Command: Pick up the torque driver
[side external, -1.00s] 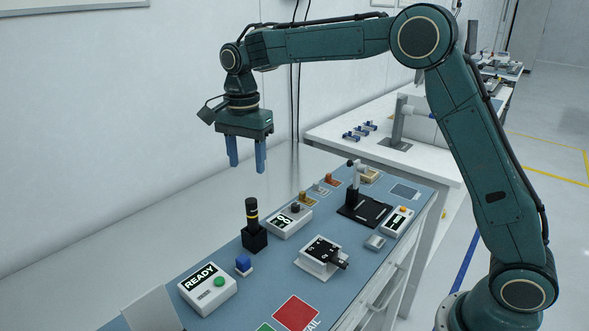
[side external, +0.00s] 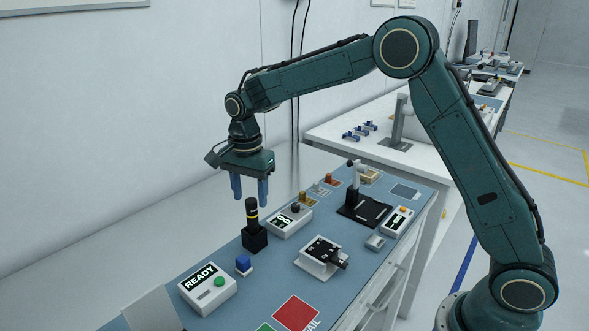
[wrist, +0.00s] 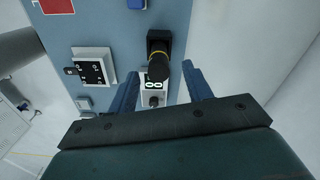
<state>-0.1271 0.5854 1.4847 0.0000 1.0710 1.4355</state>
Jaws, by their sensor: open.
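The torque driver (side external: 252,210) is a black upright cylinder with a yellow band. It stands in a black square holder (side external: 254,238) on the blue mat. In the wrist view the driver (wrist: 158,64) shows just beyond my fingertips, near the middle of the gap between them. My gripper (side external: 250,197) has two blue fingers pointing down, apart and empty. In the side view the fingertips are at about the height of the driver's top, and I cannot tell the exact depth between them. The fingers also show in the wrist view (wrist: 160,75).
A white box with a display and knob (side external: 289,221) stands close to the driver. A blue button (side external: 243,263) and the READY box (side external: 207,289) stand nearer the camera. A white fixture (side external: 318,262) is to the right. The wall is behind the bench.

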